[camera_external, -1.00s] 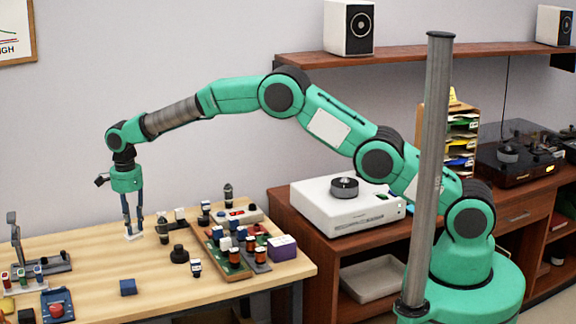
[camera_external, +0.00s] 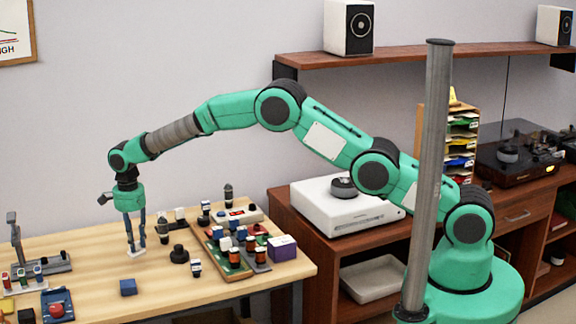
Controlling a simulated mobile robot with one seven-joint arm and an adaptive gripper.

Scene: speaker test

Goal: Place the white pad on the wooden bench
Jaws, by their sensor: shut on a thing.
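The white pad (camera_external: 137,253) is a small flat white piece at the fingertips of my gripper (camera_external: 136,246). My gripper points down over the wooden bench (camera_external: 215,290) and is shut on the pad. The pad is at or just above the bench top; I cannot tell whether it touches. The fingers hide part of the pad.
A dark blue block (camera_external: 128,287) lies in front of the gripper. A black knob (camera_external: 179,255) and small bottles stand to its right, beside a wooden tray (camera_external: 238,272) of parts. A grey fixture (camera_external: 40,265) is at the left. The front middle of the bench is clear.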

